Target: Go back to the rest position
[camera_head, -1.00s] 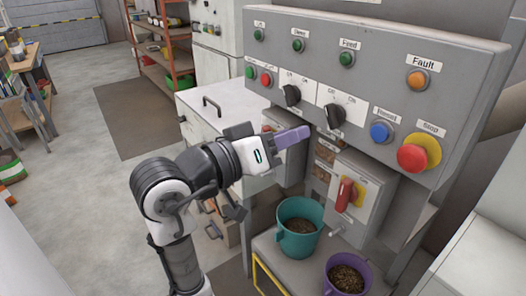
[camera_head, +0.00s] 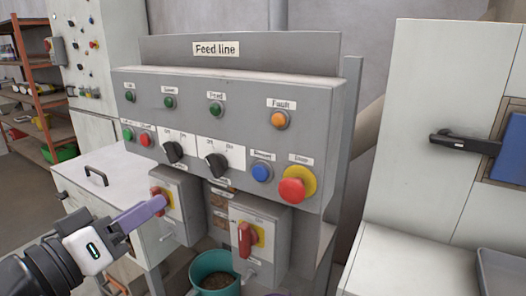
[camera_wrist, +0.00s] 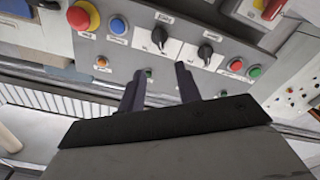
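My gripper (camera_head: 138,214) is at the lower left of the head view, in front of the feed line machine. Its purple fingers overlap the left switch box in the picture; I see no contact. In the wrist view, its two dark fingers (camera_wrist: 160,88) stand apart with nothing between them. Beyond them is the control panel (camera_wrist: 190,20), with knobs and buttons. In the head view the panel (camera_head: 310,130) carries two black selector knobs, a red stop button (camera_head: 292,191) on yellow, a blue button (camera_head: 261,172) and an orange fault lamp (camera_head: 279,119).
Two switch boxes with red handles (camera_head: 246,240) hang below the panel. A teal bucket (camera_head: 212,267) of pellets stands under them. A white cabinet (camera_head: 400,120) with a black handle is at right, a grey tray (camera_head: 500,275) below it. A red shelf (camera_head: 28,75) is at left.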

